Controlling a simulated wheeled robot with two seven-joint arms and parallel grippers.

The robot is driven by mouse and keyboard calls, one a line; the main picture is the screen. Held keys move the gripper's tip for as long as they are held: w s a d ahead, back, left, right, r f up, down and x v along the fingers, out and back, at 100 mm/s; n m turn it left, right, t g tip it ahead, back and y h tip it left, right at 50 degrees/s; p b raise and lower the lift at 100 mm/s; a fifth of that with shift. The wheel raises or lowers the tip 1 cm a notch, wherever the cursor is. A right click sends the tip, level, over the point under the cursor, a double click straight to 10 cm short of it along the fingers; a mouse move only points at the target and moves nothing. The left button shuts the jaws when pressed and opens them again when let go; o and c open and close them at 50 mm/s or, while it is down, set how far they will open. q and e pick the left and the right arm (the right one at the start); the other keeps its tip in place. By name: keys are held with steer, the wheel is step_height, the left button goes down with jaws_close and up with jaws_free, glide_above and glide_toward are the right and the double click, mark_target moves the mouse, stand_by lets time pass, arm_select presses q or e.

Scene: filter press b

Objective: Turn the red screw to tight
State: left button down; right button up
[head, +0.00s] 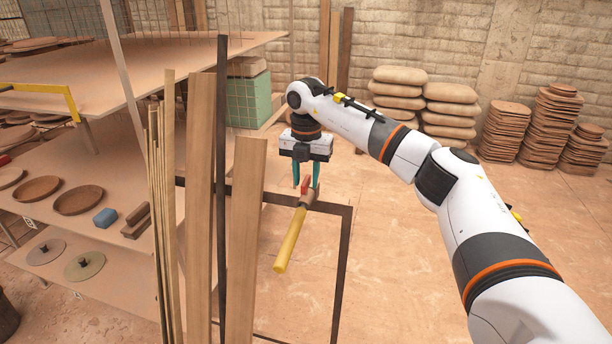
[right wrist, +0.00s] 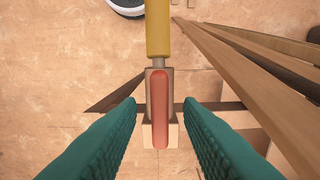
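The red screw (right wrist: 160,108) has a long, flat red head and sits on a small light-brown block. In the right wrist view it points along the picture, in line with a yellow handle (right wrist: 158,28) above it. In the head view the red screw (head: 304,185) is a small red patch between the fingers of my right gripper (head: 306,184). The right wrist view shows the two teal fingers of this gripper (right wrist: 163,112) apart, one on each side of the screw, with gaps between. The yellow handle (head: 290,240) slants down toward the camera. My left gripper is not in view.
A dark metal frame (head: 346,250) stands below the block. Upright wooden planks (head: 245,230) and thin poles stand to its left, near my right gripper. Shelves (head: 100,180) with clay plates fill the left. Sacks (head: 450,110) and stacked tiles (head: 505,130) stand behind. Floor at right is clear.

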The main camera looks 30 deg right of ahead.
mark_target(305, 180)
steer(key=shift+r, duration=0.25)
step_height(305, 180, up, 6)
steer(key=b, duration=0.2)
steer(key=shift+r+b, duration=0.25)
steer(key=shift+b, duration=0.15)
step_height(305, 180, up, 5)
